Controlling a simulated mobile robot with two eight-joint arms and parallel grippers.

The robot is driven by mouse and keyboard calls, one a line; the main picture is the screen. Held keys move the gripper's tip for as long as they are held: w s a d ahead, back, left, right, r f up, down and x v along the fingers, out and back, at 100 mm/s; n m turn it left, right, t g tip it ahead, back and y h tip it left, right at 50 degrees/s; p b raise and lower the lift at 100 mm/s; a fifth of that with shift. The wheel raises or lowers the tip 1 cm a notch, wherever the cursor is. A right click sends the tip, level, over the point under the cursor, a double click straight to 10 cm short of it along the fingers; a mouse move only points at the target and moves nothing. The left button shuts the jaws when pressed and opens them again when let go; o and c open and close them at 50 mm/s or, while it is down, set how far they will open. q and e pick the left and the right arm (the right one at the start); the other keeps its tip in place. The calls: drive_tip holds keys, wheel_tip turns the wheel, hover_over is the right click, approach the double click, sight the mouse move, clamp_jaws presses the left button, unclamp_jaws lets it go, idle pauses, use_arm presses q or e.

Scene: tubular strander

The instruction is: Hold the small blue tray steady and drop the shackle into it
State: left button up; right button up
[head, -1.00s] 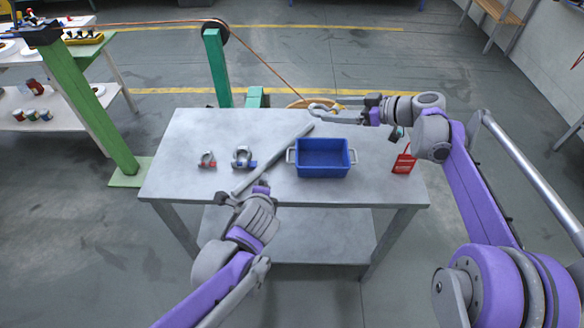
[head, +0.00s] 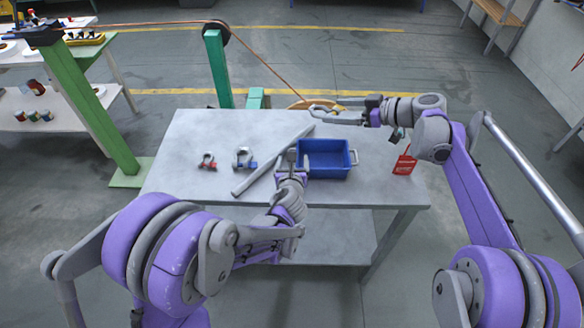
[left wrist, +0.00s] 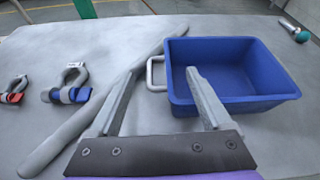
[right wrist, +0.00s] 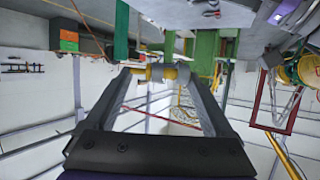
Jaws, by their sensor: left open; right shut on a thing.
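The small blue tray (head: 330,172) stands on the grey table, empty as far as I see. My left gripper (head: 291,172) is at its left side. In the left wrist view the open jaws (left wrist: 160,76) have the tray's grey left handle (left wrist: 155,74) between them in the picture. The right finger overlaps the blue wall (left wrist: 240,104); I cannot tell whether it touches. My right gripper (head: 318,113) is above the table's far edge, beyond the tray. In the right wrist view it is shut on a grey shackle with a yellow pin (right wrist: 160,73).
A red-pinned shackle (head: 208,161) and a blue-pinned shackle (head: 244,159) lie left on the table (head: 180,140). A long grey bar (head: 262,172) lies diagonally beside the tray. A red tag (head: 404,165) is at the right. A green post (head: 216,68) stands behind.

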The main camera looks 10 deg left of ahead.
use_arm(q)
drive_tip(key=x, duration=0.6)
drive_tip(key=shift+w+f, duration=0.1)
clamp_jaws()
idle(0.3)
